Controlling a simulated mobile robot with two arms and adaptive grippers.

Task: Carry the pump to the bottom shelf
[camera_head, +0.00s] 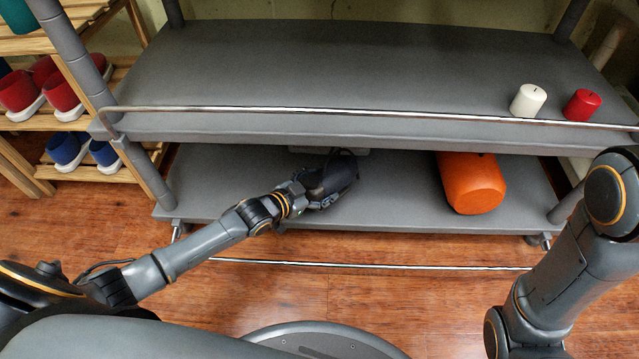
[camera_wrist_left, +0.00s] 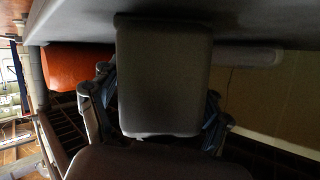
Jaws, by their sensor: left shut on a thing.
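My left gripper (camera_head: 335,177) reaches in over the bottom shelf (camera_head: 400,190) of a grey rack, under the front edge of the upper shelf. In the left wrist view, its fingers (camera_wrist_left: 155,108) are shut on a grey, block-shaped body, the pump (camera_wrist_left: 165,75). In the head view the gripper and the upper shelf hide most of the pump. I cannot tell whether it touches the shelf. My right arm comes in at the right edge of the head view; its gripper is out of view.
An orange cylinder (camera_head: 472,183) lies on the bottom shelf, right of my left gripper. The upper shelf (camera_head: 330,65) bears a white candle (camera_head: 528,101) and a red candle (camera_head: 581,105), with a metal rail (camera_head: 330,112) along its front. A wooden shoe rack (camera_head: 30,125) stands at left.

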